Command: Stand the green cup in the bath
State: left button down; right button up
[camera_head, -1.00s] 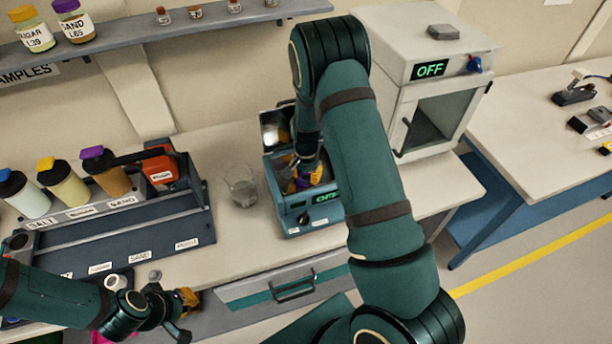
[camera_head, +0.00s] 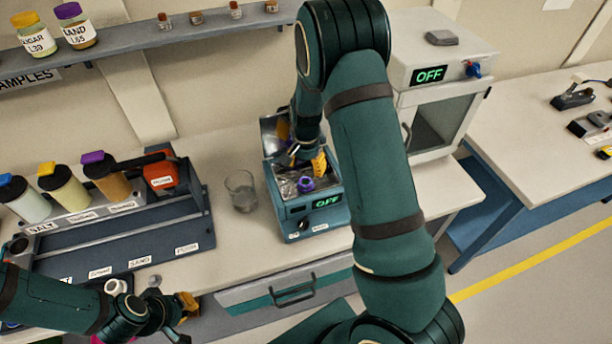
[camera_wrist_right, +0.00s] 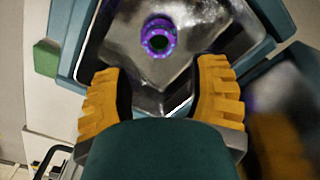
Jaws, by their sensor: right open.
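The bath (camera_head: 328,222) is a blue box with a shiny metal basin and a green OFF display, on the middle of the bench. A small piece with a purple ring (camera_head: 306,184) stands inside the basin; the right wrist view shows it from above as a purple ring with a dark hole (camera_wrist_right: 158,38). My right gripper (camera_head: 308,160) is over the bath, its yellow fingers (camera_wrist_right: 166,95) apart and empty, clear of that piece. I cannot pick out a green cup for sure. My left gripper (camera_head: 186,318) is at the bench's front edge, its jaws unclear.
A clear glass beaker (camera_head: 241,192) stands just left of the bath. A rack (camera_head: 115,240) with several bottles is further left. An oven-like white box (camera_head: 440,100) showing OFF stands behind my right arm. A drawer handle (camera_head: 292,292) sticks out below the bench.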

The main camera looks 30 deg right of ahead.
pick_arm(q)
jog(key=shift+r, duration=0.15)
pick_arm(e)
notch_tip(320, 180, up, 5)
dwell(0.6)
